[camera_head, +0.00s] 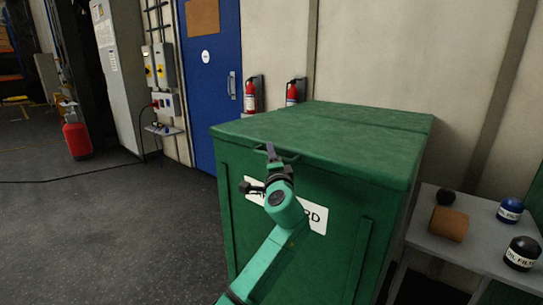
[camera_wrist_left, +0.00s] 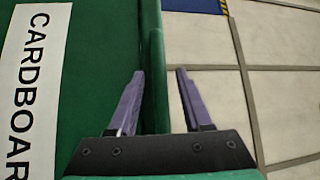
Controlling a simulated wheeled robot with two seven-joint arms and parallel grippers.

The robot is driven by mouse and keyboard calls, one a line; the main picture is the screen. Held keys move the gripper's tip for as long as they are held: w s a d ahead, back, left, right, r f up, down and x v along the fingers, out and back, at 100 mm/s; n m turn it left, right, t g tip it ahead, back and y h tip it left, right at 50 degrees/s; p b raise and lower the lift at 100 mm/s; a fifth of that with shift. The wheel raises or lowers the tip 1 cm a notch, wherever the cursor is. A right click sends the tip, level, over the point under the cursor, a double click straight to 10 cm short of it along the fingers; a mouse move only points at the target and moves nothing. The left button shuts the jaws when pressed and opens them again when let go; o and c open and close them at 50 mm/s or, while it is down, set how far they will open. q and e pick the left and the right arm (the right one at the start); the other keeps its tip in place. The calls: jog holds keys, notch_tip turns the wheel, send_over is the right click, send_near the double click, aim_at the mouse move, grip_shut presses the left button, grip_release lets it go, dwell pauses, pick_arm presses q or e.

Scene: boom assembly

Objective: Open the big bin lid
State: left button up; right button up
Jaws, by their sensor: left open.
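The big green bin stands in the middle of the head view, its front wall (camera_head: 335,255) bearing a white label partly hidden by my arm. Its lid (camera_head: 330,128) lies flat and closed on top. My left gripper (camera_head: 271,155) is at the lid's front edge. In the left wrist view its two purple fingers (camera_wrist_left: 160,75) are open, one on each side of the green lid edge (camera_wrist_left: 154,60). Whether either finger touches the edge is hard to tell. The label reading CARDBOAR (camera_wrist_left: 32,90) shows at left there. My right gripper is not in view.
A grey side table (camera_head: 455,240) with an oil filter (camera_head: 522,252) and other small items stands right of the bin. Two fire extinguishers (camera_head: 251,97) hang on the wall behind. A blue door (camera_head: 213,75) is at back left. Floor left of the bin is clear.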

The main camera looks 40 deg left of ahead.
pick_arm(q)
grip_shut()
jog(key=shift+f, duration=0.1)
dwell(1.2)
